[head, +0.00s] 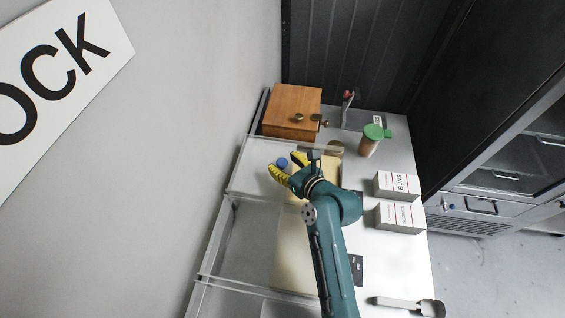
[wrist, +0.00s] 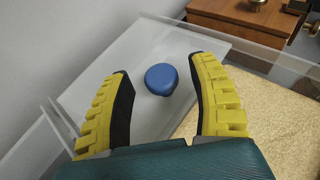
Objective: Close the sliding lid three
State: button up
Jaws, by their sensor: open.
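A clear sliding lid (head: 250,172) lies over the far part of the counter beside the grey wall; it also shows in the wrist view (wrist: 105,82). A round blue knob (head: 282,162) stands on it, seen from above in the wrist view (wrist: 161,79). My gripper (head: 285,167) is open, with its yellow fingers spread left and right of the knob in the wrist view (wrist: 160,88). The knob appears slightly beyond the fingertips, with gaps on both sides. No number is readable on the lid. My arm hides part of the counter.
A wooden box (head: 291,108) with brass knobs stands at the far end. A green-lidded cup (head: 370,143), two white cartons (head: 397,187) (head: 400,219) and a scoop (head: 408,304) are on the right. More clear panels (head: 250,240) lie nearer. A tan surface (wrist: 265,120) lies beside the lid.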

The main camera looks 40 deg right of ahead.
jog(key=shift+w+d+f, duration=0.1)
jog(key=shift+w+f, duration=0.1)
jog(key=shift+w, duration=0.3)
grip_shut()
jog(key=shift+s, duration=0.15)
jog(key=s+d+p, duration=0.6)
jog(key=s+d, duration=0.2)
jog(key=s, duration=0.4)
jog(key=shift+s+d, duration=0.2)
jog(key=shift+d, duration=0.15)
jog(key=shift+f, duration=0.15)
